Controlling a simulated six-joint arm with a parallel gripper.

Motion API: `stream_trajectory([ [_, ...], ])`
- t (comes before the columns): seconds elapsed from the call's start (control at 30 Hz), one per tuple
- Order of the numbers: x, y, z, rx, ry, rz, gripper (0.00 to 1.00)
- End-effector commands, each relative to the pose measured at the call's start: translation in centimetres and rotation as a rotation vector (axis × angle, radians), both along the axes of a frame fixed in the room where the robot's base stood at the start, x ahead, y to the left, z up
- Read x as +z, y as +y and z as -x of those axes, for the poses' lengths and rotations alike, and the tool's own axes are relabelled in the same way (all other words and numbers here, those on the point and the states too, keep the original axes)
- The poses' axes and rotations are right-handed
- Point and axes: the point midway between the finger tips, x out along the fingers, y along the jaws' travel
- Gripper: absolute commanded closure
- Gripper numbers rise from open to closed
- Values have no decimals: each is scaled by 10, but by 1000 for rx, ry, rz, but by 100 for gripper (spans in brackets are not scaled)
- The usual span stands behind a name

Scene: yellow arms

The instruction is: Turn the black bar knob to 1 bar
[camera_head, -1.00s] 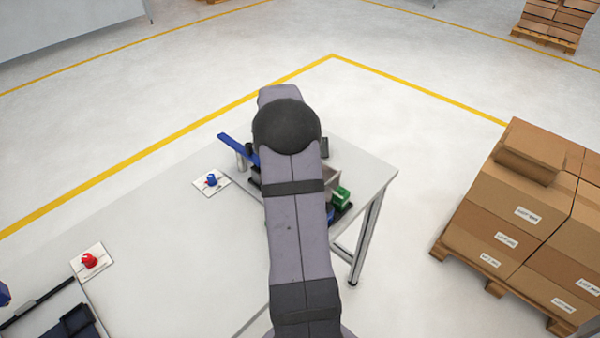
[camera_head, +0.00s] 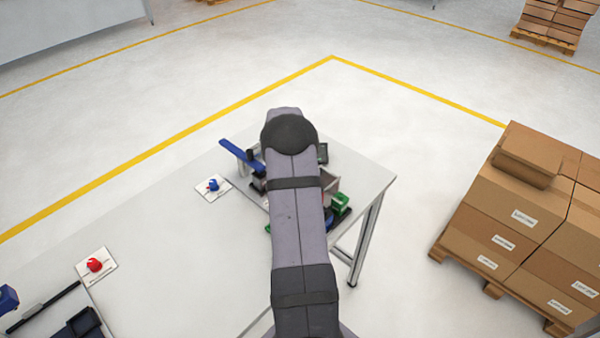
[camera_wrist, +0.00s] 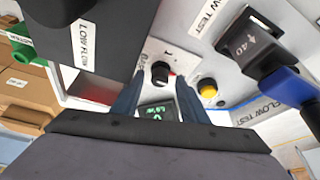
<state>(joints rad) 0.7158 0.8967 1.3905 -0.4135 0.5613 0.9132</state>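In the wrist view the black bar knob (camera_wrist: 160,72) sits on a light panel (camera_wrist: 152,48) with a "1" mark above it and partly hidden lettering at its left. My gripper (camera_wrist: 160,80) is open, its two dark blue fingers on either side of the knob in the picture. I cannot tell whether either finger touches it. A small display with green digits (camera_wrist: 157,113) shows between the fingers; its reading is too small to make out. In the head view my own arm hides the gripper and the knob.
A yellow button (camera_wrist: 207,88) is right of the knob. A blue-handled valve (camera_wrist: 290,85) and a black block (camera_wrist: 62,12) marked "LOW FLOW" stand close by. In the head view a blue bar (camera_head: 240,153) and green parts (camera_head: 338,205) flank my arm; the table (camera_head: 190,260) is largely bare.

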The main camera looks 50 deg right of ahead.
Motion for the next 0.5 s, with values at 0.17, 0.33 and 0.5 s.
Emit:
stream_trajectory([
  [0.17,-1,-1,0,0,0,0,60],
  [0.33,-1,0,0,0,0,0,74],
  [0.5,-1,0,0,0,0,-1,100],
])
